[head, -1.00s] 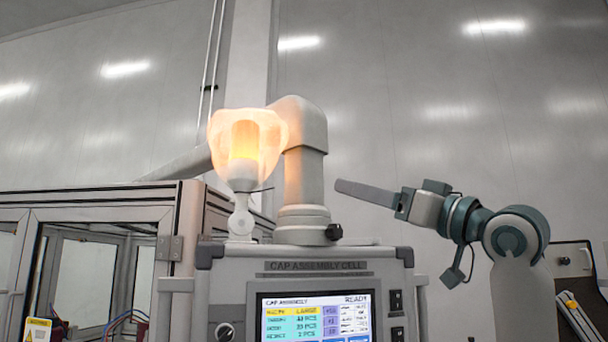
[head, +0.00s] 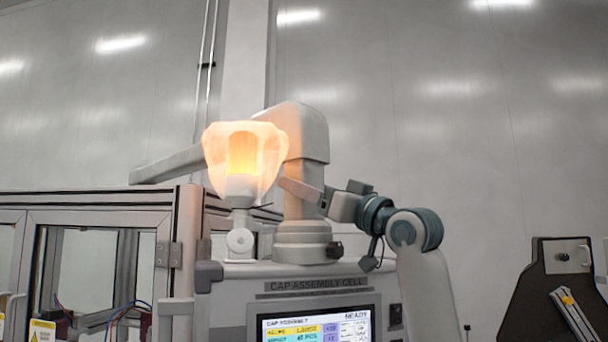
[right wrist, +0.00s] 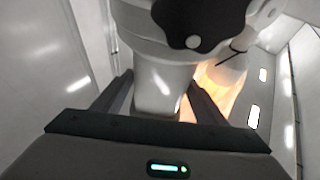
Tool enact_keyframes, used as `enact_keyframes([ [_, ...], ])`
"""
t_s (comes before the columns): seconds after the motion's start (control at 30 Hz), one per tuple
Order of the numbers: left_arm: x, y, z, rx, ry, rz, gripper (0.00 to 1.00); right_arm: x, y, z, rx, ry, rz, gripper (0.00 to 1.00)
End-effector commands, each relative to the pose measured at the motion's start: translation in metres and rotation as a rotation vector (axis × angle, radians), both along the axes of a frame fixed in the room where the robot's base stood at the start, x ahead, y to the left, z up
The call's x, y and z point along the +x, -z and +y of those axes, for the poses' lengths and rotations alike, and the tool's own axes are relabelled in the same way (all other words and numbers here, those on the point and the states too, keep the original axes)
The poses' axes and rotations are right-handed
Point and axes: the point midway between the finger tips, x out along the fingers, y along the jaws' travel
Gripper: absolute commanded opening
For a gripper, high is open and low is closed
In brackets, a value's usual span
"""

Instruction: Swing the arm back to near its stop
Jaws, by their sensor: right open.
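The white swing arm (head: 304,133) stands on a post on top of the cap assembly cell. Its boom (head: 165,165) reaches left behind a glowing lamp. My right gripper (head: 284,184) is in front of the arm's post, just right of the lamp, with the forearm coming from the right. In the right wrist view, its two fingers (right wrist: 159,82) are spread. A white part of the arm (right wrist: 158,100) shows between them, and I cannot tell whether they touch it. A black lobed knob (right wrist: 205,22) is just beyond. My left gripper is out of view.
The glowing lamp (head: 243,160) stands close to my right fingers; its glow shows in the right wrist view (right wrist: 218,88). A control panel screen (head: 316,328) is below. A framed glass enclosure (head: 100,218) is at left. A dark stand (head: 560,290) is at far right.

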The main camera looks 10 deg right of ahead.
Motion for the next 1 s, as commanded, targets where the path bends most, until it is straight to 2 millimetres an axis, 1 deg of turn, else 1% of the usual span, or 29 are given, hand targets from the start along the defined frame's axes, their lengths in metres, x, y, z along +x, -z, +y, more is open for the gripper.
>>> enact_keyframes([
  [0.03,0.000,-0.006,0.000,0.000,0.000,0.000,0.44,0.004,-0.004,0.003,0.000,-0.001,0.003,0.66],
  [0.13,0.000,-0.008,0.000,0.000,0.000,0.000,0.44,0.009,-0.005,0.005,0.001,0.001,0.001,0.66],
  [0.53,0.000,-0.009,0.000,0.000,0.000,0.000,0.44,0.011,-0.005,0.007,0.000,0.001,0.000,0.66],
  [0.57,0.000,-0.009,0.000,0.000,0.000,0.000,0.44,0.011,-0.005,0.007,0.000,0.001,0.000,0.58],
  [0.6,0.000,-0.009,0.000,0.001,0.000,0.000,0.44,0.011,-0.005,0.007,0.000,0.001,0.000,0.49],
  [0.67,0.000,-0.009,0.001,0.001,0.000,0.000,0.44,0.011,-0.005,0.007,0.000,0.001,0.000,0.35],
  [0.7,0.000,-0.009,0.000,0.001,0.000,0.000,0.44,0.011,-0.005,0.007,0.000,0.001,0.000,0.25],
  [0.77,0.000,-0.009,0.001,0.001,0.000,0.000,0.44,0.011,-0.005,0.007,0.000,0.001,0.000,0.11],
  [0.8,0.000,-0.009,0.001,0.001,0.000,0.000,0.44,0.011,-0.005,0.007,0.000,0.001,0.000,0.07],
  [0.9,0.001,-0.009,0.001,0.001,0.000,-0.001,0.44,0.013,-0.005,0.005,-0.001,0.001,0.001,0.07],
  [1.0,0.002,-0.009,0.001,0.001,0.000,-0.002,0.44,0.019,-0.005,0.000,-0.005,0.000,0.004,0.07],
])
